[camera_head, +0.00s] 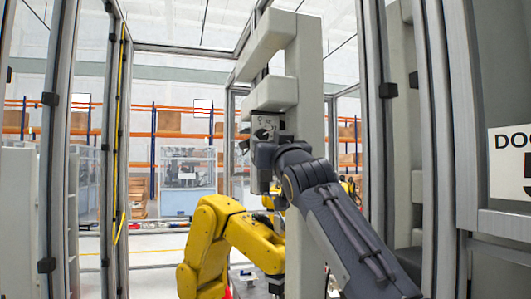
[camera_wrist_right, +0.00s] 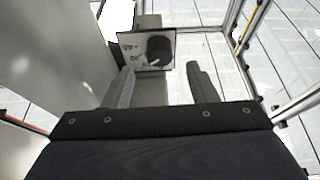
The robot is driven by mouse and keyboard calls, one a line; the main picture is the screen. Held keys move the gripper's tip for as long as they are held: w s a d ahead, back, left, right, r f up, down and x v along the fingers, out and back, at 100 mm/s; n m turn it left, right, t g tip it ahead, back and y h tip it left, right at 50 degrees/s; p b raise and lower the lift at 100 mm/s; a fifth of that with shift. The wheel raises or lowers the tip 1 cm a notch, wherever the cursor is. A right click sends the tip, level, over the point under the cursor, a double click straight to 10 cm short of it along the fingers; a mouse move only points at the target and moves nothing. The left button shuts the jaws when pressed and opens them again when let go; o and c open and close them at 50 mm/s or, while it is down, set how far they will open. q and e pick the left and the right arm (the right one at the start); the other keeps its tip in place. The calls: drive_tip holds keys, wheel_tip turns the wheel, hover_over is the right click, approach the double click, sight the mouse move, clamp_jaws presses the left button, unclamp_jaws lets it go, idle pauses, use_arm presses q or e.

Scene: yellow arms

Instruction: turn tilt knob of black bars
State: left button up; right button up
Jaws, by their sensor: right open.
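The tilt knob is a round black knob (camera_wrist_right: 159,50) on a pale panel with dark markings (camera_wrist_right: 130,50). In the head view the small grey control box (camera_head: 265,122) sits on a grey column, with the knob (camera_head: 262,133) small and partly hidden by my gripper. My right gripper (camera_head: 263,152) is just below and in front of that box. In the right wrist view my right gripper (camera_wrist_right: 160,68) is open, its two fingers apart and the knob ahead between them, not gripped. I cannot clearly make out the black bars. My left gripper is not in view.
A yellow robot arm (camera_head: 215,235) stands left of my right arm. The grey column (camera_head: 309,90) rises behind my gripper with projecting blocks. Metal frame posts (camera_head: 60,120) stand left and right. Orange shelving (camera_head: 180,135) is far behind.

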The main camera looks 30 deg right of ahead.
sight(262, 137)
use_arm(q)
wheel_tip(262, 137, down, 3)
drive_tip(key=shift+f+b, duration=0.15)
drive_tip(key=shift+b, duration=0.9)
use_arm(e)
drive_tip(key=v, duration=0.3)
drive_tip(key=shift+s, duration=0.15)
drive_tip(key=w+r+m+h+p, duration=0.1)
drive_tip(key=w+m+p, duration=0.1)
drive_tip(key=w+m+g+h+p, duration=0.1)
drive_tip(key=m+p, duration=0.1)
drive_tip(key=w+r+m+h+p, duration=0.1)
drive_tip(key=w+m+p, duration=0.1)
drive_tip(key=shift+w+d+r+m, duration=0.3)
drive_tip(key=shift+d, duration=0.05)
drive_tip(key=shift+w+d+p, duration=0.3)
drive_tip(key=shift+w+p, duration=0.45)
drive_tip(key=shift+w, duration=0.1)
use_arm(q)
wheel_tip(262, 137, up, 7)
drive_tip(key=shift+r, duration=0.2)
